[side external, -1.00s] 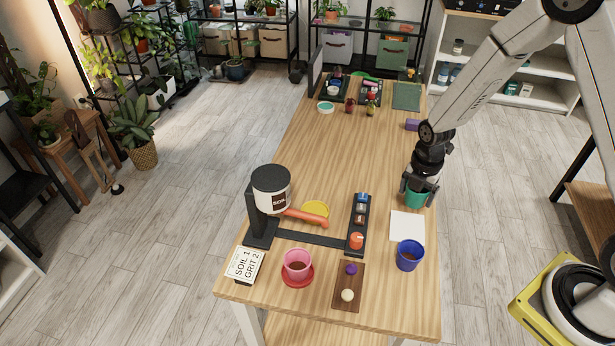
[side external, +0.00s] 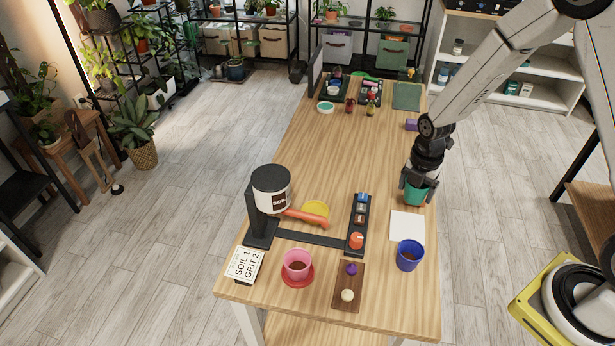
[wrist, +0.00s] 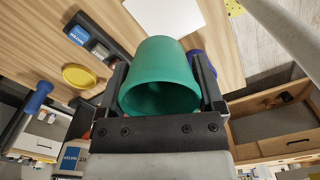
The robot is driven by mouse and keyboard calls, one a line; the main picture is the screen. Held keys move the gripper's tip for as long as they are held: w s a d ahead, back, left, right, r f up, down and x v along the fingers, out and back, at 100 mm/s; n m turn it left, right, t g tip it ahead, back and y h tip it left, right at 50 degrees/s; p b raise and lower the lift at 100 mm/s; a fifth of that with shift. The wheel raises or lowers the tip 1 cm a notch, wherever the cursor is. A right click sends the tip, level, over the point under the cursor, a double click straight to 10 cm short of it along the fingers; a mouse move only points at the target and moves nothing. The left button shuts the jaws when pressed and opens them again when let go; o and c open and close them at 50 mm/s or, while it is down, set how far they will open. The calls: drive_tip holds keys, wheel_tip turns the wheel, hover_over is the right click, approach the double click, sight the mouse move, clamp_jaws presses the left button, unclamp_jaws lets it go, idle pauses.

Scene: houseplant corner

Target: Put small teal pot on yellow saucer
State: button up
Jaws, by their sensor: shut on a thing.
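The small teal pot (side external: 415,194) is at the right edge of the table in the side external view. My gripper (side external: 417,184) is shut on it from above. In the wrist view the teal pot (wrist: 162,75) sits between the two fingers (wrist: 165,88), its open mouth towards the camera, and looks empty. I cannot tell whether its base touches the table. The yellow saucer (side external: 316,209) lies on the table left of the pot, partly behind the orange spout of the soil dispenser. It also shows in the wrist view (wrist: 79,76), at left, apart from the pot.
The soil dispenser (side external: 271,190) with its orange spout (side external: 307,219) stands beside the saucer. A black rack (side external: 358,225) of small items lies between saucer and pot. A white sheet (side external: 407,226), a blue pot (side external: 410,255) and a pink pot (side external: 297,264) are nearer the front. The table's middle is clear.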

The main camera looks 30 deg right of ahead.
drive_tip(key=shift+n, duration=0.4)
drive_tip(key=a+r, duration=0.1)
drive_tip(key=a, duration=0.3)
drive_tip(key=w+a+r, duration=0.1)
drive_tip(key=a, duration=0.4)
drive_tip(key=w+a, duration=0.1)
drive_tip(key=a, duration=0.3)
drive_tip(key=shift+w+a+r, duration=0.15)
drive_tip(key=shift+a+r, duration=0.2)
drive_tip(key=shift+r, duration=0.05)
drive_tip(key=shift+a+r, duration=0.1)
drive_tip(key=shift+a, duration=0.45)
drive_tip(key=shift+w, duration=0.1)
drive_tip(key=w+f, duration=0.2)
drive_tip(key=w, duration=0.2)
drive_tip(key=w+a+f, duration=0.1)
drive_tip(key=w+f, duration=0.2)
drive_tip(key=w, duration=0.1)
drive_tip(key=w+a+f, duration=0.1)
drive_tip(key=w+f, duration=0.2)
drive_tip(key=w, duration=0.1)
drive_tip(key=shift+a+f, duration=0.1)
drive_tip(key=shift+w+a+f, duration=0.1)
drive_tip(key=shift+w+f, duration=0.4)
drive_tip(key=shift+f, duration=0.05)
